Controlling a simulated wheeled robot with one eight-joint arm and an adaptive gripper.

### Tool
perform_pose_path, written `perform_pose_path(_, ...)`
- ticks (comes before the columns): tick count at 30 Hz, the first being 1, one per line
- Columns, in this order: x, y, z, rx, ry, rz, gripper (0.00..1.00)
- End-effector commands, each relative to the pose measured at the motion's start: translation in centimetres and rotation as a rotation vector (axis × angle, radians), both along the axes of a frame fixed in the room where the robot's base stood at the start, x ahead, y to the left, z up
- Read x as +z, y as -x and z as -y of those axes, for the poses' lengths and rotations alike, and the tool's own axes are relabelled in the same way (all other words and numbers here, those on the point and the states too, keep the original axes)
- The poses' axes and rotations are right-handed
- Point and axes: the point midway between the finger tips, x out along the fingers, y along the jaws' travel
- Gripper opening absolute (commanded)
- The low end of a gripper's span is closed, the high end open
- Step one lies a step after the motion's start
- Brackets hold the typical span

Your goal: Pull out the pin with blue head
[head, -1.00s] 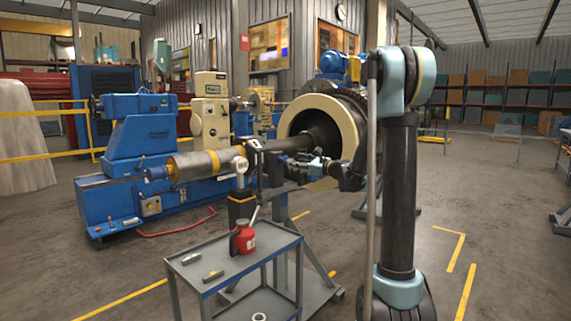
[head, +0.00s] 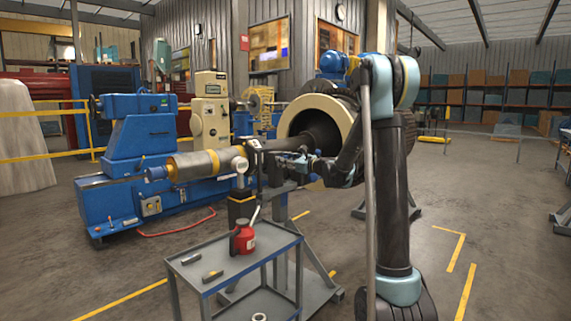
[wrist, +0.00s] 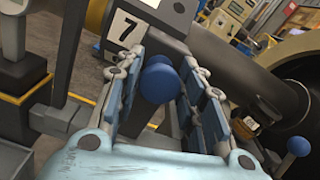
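A pin with a round blue head (wrist: 160,80) shows in the middle of the wrist view, in front of a dark stand part with a white "7" label (wrist: 125,29). My gripper (wrist: 162,72) is open, one finger on each side of the blue head; I cannot tell whether the head is between the tips or just beyond them. The pin's shaft is hidden. A second, smaller-looking blue ball head (wrist: 298,146) is at the lower right. In the head view my gripper (head: 300,163) is beside the rotor stand, below the dark shaft (head: 315,133), small and partly hidden.
A grey cart (head: 208,249) holds a red bottle-like jack (head: 244,239) and small tools. The blue machine (head: 141,137) stands at left. The large ring-shaped housing (head: 340,108) is behind my arm. The floor at right is open.

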Motion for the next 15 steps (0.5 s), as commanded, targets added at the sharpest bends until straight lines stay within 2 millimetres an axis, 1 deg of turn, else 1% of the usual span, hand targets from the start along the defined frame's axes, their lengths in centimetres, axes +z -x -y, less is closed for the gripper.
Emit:
perform_pose_path(1, 0.0, 0.0, 0.0, 0.000, 0.000, 0.000, 0.16)
perform_pose_path(2, 0.0, 0.0, 0.0, 0.000, 0.000, 0.000, 0.09)
perform_pose_path(3, 0.0, 0.0, 0.0, 0.000, 0.000, 0.000, 0.00)
perform_pose_path(8, 0.0, 0.1, 0.2, -0.001, 0.000, 0.000, 0.00)
perform_pose_path(11, 0.0, 0.6, 1.0, -0.002, 0.000, 0.000, 0.00)
perform_pose_path(15, 0.0, 1.8, 2.6, -0.003, 0.000, 0.000, 0.00)
